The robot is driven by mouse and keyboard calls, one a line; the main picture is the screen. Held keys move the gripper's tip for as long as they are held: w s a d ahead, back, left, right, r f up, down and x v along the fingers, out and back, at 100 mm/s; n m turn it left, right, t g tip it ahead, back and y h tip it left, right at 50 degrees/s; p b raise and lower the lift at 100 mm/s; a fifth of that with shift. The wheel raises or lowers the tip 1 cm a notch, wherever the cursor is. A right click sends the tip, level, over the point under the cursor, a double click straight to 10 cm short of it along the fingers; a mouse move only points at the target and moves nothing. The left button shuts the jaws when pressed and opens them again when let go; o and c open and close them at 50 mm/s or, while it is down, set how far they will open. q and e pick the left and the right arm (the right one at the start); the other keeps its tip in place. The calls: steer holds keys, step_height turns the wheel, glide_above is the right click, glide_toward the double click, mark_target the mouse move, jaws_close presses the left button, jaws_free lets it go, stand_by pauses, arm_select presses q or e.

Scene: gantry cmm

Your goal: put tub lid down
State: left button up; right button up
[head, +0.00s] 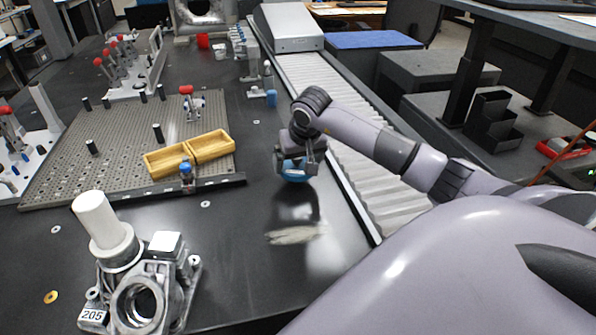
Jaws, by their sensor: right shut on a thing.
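My right gripper (296,172) reaches in from the right over the dark glossy table (250,270) and points down. It is shut on a small blue thing (294,177), which looks like the tub lid. The gripper body and fingers hide part of the lid. A dark and pale reflection shows on the table just below it. I cannot tell for sure whether the lid touches the table. No tub is clearly visible. My left gripper is not in view.
A perforated plate (100,150) with a yellow two-part tray (208,147) lies to the left. A metal casting (150,290) with a white cylinder (97,220) stands at front left. A ribbed cover strip (385,190) runs along the right edge. Table around the gripper is clear.

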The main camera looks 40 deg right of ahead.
mark_target(299, 169)
step_height(299, 169, down, 4)
steer(key=shift+r, duration=0.15)
steer(key=shift+b, duration=0.3)
steer(key=o, duration=0.8)
